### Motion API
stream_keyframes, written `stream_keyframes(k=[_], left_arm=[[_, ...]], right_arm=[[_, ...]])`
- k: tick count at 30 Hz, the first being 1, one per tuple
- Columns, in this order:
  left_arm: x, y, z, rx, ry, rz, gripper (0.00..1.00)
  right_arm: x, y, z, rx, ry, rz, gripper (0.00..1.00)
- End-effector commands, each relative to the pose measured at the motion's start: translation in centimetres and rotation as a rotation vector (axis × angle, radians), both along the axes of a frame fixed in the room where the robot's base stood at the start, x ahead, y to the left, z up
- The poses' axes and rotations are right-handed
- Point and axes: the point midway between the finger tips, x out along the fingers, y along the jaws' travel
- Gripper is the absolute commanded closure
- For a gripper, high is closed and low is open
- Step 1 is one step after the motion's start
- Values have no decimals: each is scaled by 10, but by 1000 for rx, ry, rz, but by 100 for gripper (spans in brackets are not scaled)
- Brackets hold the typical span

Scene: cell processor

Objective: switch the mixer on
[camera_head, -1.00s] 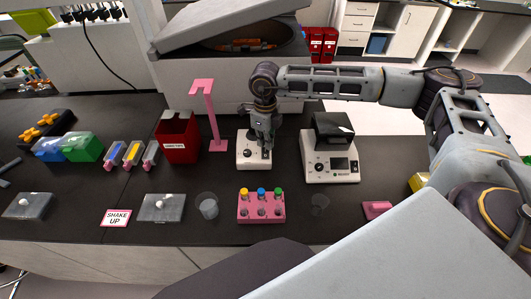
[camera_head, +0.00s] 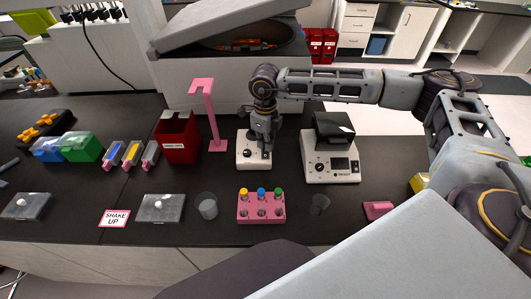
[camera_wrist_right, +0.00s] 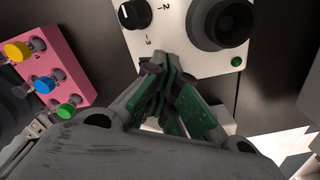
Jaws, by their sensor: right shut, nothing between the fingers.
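The mixer (camera_head: 254,163) is a small white box on the black bench, left of a larger white device. In the right wrist view its white face (camera_wrist_right: 180,36) shows a black dial with numbers, a round black cup and a small green dot. My right gripper (camera_head: 266,147) points down over the right part of the mixer and hides some of it. In the right wrist view the gripper's green-padded fingers (camera_wrist_right: 158,72) are shut and empty at the edge of the mixer's face. Whether they touch it is unclear. My left gripper is out of view.
A pink rack (camera_head: 261,212) with coloured-capped tubes stands in front of the mixer. The white device (camera_head: 345,172) is close on the right. A pink stand (camera_head: 213,125) and red box (camera_head: 177,145) are left. A clear cup (camera_head: 208,207) stands beside the rack.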

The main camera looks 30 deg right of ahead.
Motion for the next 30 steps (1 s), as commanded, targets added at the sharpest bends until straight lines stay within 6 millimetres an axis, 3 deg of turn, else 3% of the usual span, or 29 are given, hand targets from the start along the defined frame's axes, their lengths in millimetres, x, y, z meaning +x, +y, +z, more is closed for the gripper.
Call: stream_keyframes(k=[11,30], left_arm=[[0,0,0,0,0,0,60],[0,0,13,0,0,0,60]], right_arm=[[0,0,0,0,1,0,100],[0,0,30,0,0,0,100]])
